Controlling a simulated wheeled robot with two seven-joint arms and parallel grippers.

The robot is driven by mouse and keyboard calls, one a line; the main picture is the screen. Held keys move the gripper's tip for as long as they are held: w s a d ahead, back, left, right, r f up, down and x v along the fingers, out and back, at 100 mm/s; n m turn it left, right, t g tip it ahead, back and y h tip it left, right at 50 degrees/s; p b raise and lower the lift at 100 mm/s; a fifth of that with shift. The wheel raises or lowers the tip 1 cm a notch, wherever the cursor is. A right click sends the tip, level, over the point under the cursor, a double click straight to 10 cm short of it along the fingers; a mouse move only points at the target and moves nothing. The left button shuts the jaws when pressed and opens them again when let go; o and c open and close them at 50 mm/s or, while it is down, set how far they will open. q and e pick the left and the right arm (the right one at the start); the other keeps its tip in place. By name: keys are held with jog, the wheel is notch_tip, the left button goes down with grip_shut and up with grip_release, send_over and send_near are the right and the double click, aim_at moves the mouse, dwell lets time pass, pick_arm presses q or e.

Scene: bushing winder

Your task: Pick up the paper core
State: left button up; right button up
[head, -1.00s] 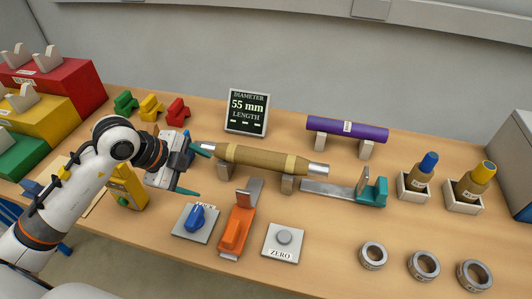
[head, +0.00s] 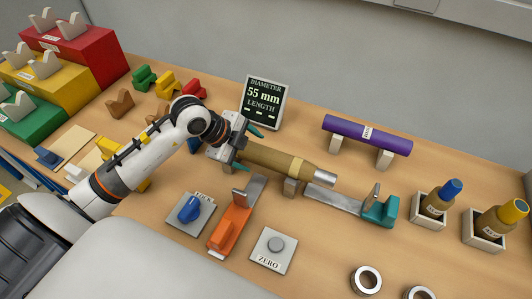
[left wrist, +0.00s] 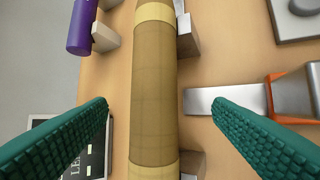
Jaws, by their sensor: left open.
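The paper core (head: 270,161) is a brown cylinder with paler bands and a silver end, lying across grey supports mid-table. It also runs top to bottom through the left wrist view (left wrist: 154,90). My left gripper (head: 246,150) is at the core's left part, its green fingers apart. In the left wrist view, the open fingers (left wrist: 161,105) lie one on each side of the core with clear gaps. The gripper hides the core's left end in the head view. My right gripper is not in view.
A display reading 55 mm (head: 265,102) stands just behind the gripper. A purple roll (head: 367,135) rests behind on supports. An orange clamp (head: 232,224), blue knob (head: 189,208), ZERO button plate (head: 274,250) and teal stop (head: 380,211) stand in front and right.

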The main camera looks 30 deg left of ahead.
aim_at(261, 154)
pick_arm(q)
jog(key=shift+w+d+f, duration=0.15)
jog(key=shift+w+f, duration=0.1)
jog(key=shift+w, duration=0.05)
jog(key=p+x, duration=0.2)
jog(key=x, duration=0.2)
jog(key=shift+w+d, duration=0.15)
jog(key=shift+w, duration=0.1)
jog(key=shift+w+d+f, duration=0.2)
jog(key=shift+w+f, duration=0.05)
jog(key=shift+f, duration=0.15)
grip_shut()
jog(key=shift+r, duration=0.2)
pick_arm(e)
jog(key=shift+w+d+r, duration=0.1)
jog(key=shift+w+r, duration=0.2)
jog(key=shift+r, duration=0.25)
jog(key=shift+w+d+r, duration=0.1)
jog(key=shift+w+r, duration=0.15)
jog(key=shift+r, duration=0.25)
